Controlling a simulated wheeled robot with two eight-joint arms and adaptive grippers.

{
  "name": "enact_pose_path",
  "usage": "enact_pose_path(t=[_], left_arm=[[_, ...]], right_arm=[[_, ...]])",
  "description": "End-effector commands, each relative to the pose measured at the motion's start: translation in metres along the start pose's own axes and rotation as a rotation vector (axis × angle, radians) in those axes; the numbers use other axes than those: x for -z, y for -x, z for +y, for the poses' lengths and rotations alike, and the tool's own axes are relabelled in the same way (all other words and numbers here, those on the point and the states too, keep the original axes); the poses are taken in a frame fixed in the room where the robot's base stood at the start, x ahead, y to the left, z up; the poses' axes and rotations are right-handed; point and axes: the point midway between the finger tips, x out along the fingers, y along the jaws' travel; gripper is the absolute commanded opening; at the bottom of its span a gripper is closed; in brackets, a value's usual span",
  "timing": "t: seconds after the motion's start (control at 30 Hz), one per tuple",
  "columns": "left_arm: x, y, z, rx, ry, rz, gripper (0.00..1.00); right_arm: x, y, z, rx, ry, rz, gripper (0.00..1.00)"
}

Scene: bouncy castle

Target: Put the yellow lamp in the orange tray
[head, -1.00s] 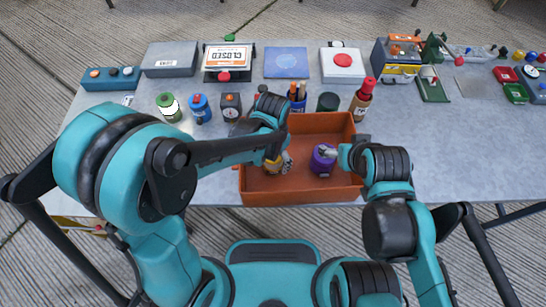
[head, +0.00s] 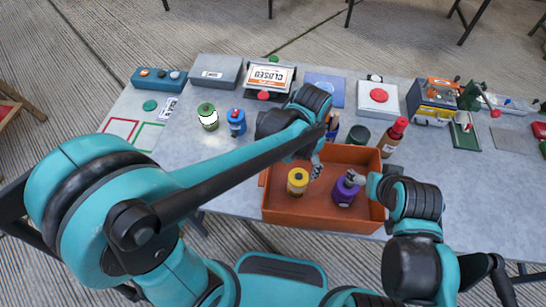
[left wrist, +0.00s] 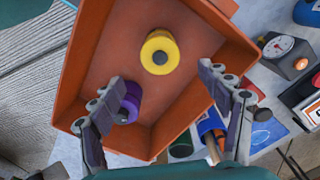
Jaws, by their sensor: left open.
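The yellow lamp (head: 298,182) stands inside the orange tray (head: 290,217), toward its left side. In the left wrist view the lamp (left wrist: 160,52) shows from above, beyond my fingertips, with nothing gripping it. My left gripper (head: 316,169) is open and empty over the tray, just right of the lamp; its spread fingers (left wrist: 150,100) show in the left wrist view. A purple lamp-like object (head: 344,192) is also in the tray. My right gripper (head: 358,180) is beside its top; I cannot tell whether it touches or holds it.
Behind the tray stand a dark green cylinder (head: 358,135) and a red-capped bottle (head: 394,138). A green jar (head: 208,117) and a blue jar (head: 236,122) stand left of it. The table (head: 180,150) is mostly clear at front left.

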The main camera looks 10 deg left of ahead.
Motion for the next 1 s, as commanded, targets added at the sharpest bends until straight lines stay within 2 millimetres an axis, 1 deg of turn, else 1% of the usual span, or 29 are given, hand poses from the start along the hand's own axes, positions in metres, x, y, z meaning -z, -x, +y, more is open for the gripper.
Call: enact_pose_path(t=[0.13, 0.23, 0.27, 0.43, 0.5, 0.6, 0.7, 0.8, 1.0], left_arm=[[-0.008, 0.007, -0.008, 0.008, 0.036, 0.026, 0.77], [-0.025, 0.021, -0.023, 0.028, 0.115, 0.089, 0.77], [-0.032, 0.026, -0.029, 0.036, 0.148, 0.115, 0.77], [-0.081, 0.052, -0.063, 0.1, 0.366, 0.293, 0.77], [-0.101, 0.059, -0.073, 0.128, 0.452, 0.365, 0.77], [-0.125, 0.065, -0.085, 0.167, 0.556, 0.457, 0.77], [-0.142, 0.068, -0.092, 0.197, 0.634, 0.527, 0.77], [-0.153, 0.069, -0.097, 0.216, 0.681, 0.571, 0.77], [-0.157, 0.07, -0.099, 0.227, 0.705, 0.596, 0.77]], right_arm=[[0.0, 0.0, 0.0, 0.0, 0.0, 0.0, 0.79], [0.0, 0.0, 0.0, 0.0, 0.0, 0.0, 0.79], [0.0, 0.0, 0.0, 0.0, 0.0, 0.0, 0.79], [0.0, 0.0, 0.0, 0.0, 0.0, 0.0, 0.79], [0.0, 0.0, 0.0, 0.0, 0.0, 0.0, 0.79], [0.0, 0.0, 0.0, 0.0, 0.0, 0.0, 0.79], [0.0, 0.0, 0.0, 0.0, 0.0, 0.0, 0.79], [0.0, 0.0, 0.0, 0.0, 0.0, 0.0, 0.79], [0.0, 0.0, 0.0, 0.0, 0.0, 0.0, 0.79]])
